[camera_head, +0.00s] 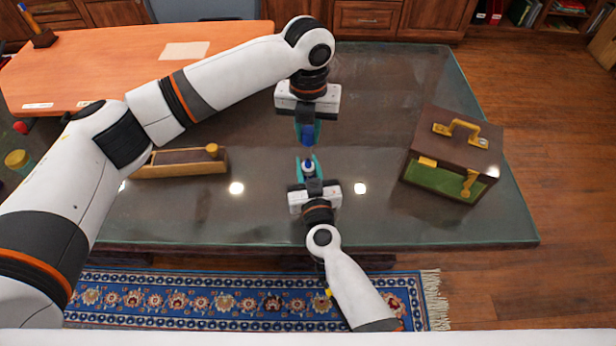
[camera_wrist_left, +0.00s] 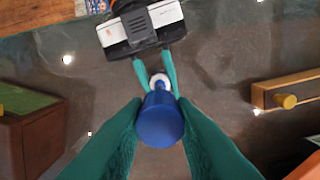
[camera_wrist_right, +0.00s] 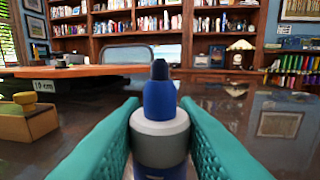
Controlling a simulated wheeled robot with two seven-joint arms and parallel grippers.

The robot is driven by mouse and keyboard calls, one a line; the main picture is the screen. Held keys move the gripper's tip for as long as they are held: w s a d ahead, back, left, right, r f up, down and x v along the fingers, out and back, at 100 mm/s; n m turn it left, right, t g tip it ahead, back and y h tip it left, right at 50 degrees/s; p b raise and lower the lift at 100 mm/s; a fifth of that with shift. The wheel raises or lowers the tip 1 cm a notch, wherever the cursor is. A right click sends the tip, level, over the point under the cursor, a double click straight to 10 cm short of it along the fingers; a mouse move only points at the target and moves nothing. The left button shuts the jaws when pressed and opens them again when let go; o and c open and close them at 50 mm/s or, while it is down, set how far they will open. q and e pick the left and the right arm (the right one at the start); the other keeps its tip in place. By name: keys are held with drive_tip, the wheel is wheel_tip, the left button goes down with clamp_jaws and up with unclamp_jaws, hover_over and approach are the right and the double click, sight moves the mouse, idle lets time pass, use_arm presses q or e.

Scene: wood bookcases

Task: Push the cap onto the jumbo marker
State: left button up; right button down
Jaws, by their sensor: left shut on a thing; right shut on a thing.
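My left gripper (camera_head: 307,130) is shut on the blue cap (camera_wrist_left: 160,120), which sits between its teal fingers. The cap also shows in the head view (camera_head: 307,136). My right gripper (camera_head: 308,170) is shut on the jumbo marker (camera_wrist_right: 160,140), which stands upright with a grey-white collar, a blue neck and a dark tip. The marker's white collar also shows beyond the cap in the left wrist view (camera_wrist_left: 160,80). In the head view a small gap shows between cap and marker tip. The cap is out of the right wrist view. Its inside is hidden.
The dark glossy table (camera_head: 400,90) is clear around the grippers. A brown and green case (camera_head: 455,160) with a yellow handle stands at the right. A low wooden box (camera_head: 190,168) with a yellow knob lies at the left. An orange desk (camera_head: 110,60) stands behind.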

use_arm(q)
drive_tip(key=shift+f, duration=2.5)
drive_tip(key=shift+f, duration=0.1)
drive_tip(key=shift+f, duration=0.8)
drive_tip(key=shift+f, duration=0.65)
drive_tip(key=o, duration=1)
drive_tip(key=shift+o, duration=0.2)
wheel_tip(320, 180, up, 12)
drive_tip(key=shift+r, duration=0.1)
